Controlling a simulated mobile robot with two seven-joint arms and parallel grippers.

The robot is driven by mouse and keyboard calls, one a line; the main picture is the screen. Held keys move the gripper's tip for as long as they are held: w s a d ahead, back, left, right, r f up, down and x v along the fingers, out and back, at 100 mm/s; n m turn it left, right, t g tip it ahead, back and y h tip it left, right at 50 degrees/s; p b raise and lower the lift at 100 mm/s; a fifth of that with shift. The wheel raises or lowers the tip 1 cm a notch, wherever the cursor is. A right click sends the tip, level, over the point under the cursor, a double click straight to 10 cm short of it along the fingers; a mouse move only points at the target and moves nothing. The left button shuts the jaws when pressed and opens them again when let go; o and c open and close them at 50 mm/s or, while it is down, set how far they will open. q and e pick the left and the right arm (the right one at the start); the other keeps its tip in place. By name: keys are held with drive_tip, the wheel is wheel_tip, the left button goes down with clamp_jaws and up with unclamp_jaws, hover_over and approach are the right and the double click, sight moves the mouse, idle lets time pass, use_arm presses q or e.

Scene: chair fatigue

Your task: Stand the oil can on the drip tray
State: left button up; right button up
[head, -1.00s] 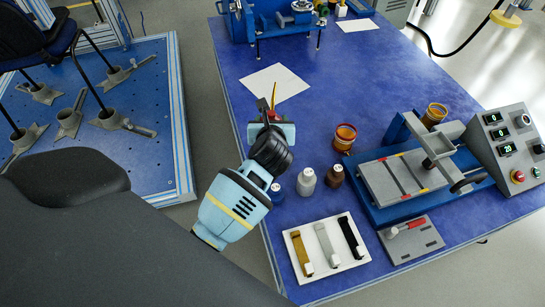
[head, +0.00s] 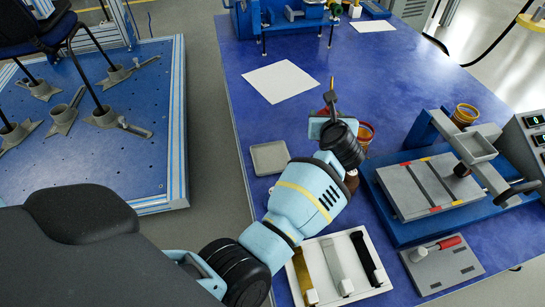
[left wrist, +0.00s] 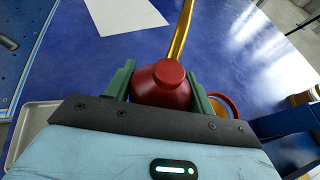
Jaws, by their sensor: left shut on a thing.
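The oil can (left wrist: 160,88) is red with a red cap and a long gold spout. In the left wrist view it sits between the green fingers of my left gripper (left wrist: 165,92), which is shut on it. In the head view the gripper (head: 332,122) hides most of the can; a bit of red and the spout (head: 332,86) show, roughly upright. The drip tray (head: 269,158) is a shallow grey square tray on the blue table, left of the gripper, and looks empty. It also shows at the left edge of the left wrist view (left wrist: 22,128). The can's base is hidden.
An amber cup (head: 366,133) stands close right of the gripper. A brown bottle (head: 351,183) is mostly behind my arm. A blue-framed fixture (head: 430,187) stands right. White paper (head: 280,81) lies behind.

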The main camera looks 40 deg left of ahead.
use_arm(q)
drive_tip(key=shift+s+a+r, duration=0.1)
drive_tip(key=shift+s+a, duration=0.1)
drive_tip(key=s+a+f+p, duration=0.1)
drive_tip(key=s+a, duration=0.9)
drive_tip(key=s, duration=0.1)
drive_tip(key=shift+s+a+f+p, duration=0.15)
drive_tip(key=shift+a+f+p, duration=0.1)
drive_tip(key=shift+a+p, duration=0.05)
drive_tip(key=shift+f+b, duration=0.3)
drive_tip(key=shift+f, duration=0.25)
wheel_tip(320, 180, down, 3)
drive_tip(key=shift+r+b, duration=0.1)
drive_tip(key=shift+b, duration=0.65)
drive_tip(key=shift+r, duration=0.2)
drive_tip(key=shift+f, duration=0.15)
